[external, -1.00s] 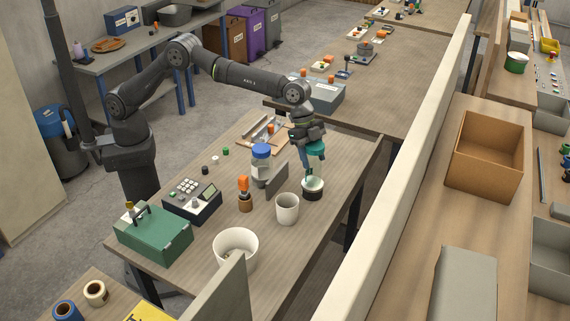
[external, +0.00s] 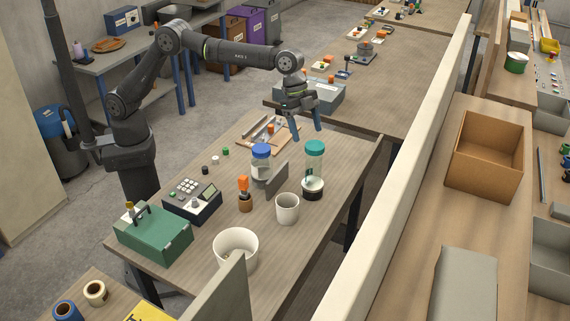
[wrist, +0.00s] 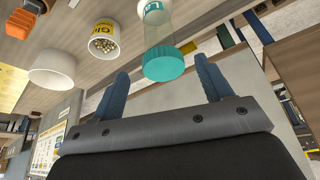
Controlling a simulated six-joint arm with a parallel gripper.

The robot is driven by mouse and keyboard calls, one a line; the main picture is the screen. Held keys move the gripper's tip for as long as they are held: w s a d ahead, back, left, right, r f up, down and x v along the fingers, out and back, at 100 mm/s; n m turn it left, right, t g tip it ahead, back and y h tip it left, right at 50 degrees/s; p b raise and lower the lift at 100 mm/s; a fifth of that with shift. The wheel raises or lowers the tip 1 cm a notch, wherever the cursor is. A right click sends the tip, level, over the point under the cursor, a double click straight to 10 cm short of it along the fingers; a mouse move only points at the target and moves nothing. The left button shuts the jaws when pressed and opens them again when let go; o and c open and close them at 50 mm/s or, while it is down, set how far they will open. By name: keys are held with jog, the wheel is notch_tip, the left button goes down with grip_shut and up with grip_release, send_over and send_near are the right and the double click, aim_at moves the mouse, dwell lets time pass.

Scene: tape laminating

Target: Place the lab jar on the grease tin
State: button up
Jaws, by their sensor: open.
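The lab jar (external: 314,166) is a clear jar with a teal lid. It stands upright on the grease tin (external: 312,193), a low dark tin with a pale upper part, near the right side of the table. My gripper (external: 308,136) is open and empty, above and slightly behind the jar. The wrist view shows the teal lid (wrist: 169,63) between the open fingers, just beyond their tips, with part of a label on the jar's side. The tin is not clearly seen in the wrist view.
A blue-lidded jar (external: 261,163) and a grey upright plate (external: 276,181) stand left of the tin. A pale cup (external: 287,210) and white bowl (external: 235,246) stand in front. An orange-topped tool (external: 244,193) is nearby. The table's right strip is clear.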

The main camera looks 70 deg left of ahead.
aim_at(313, 143)
jog(key=v, duration=0.2)
jog(key=shift+a+r, duration=0.15)
jog(key=shift+r, duration=0.15)
jog(key=x, duration=1.2)
jog(key=shift+r, duration=1.85)
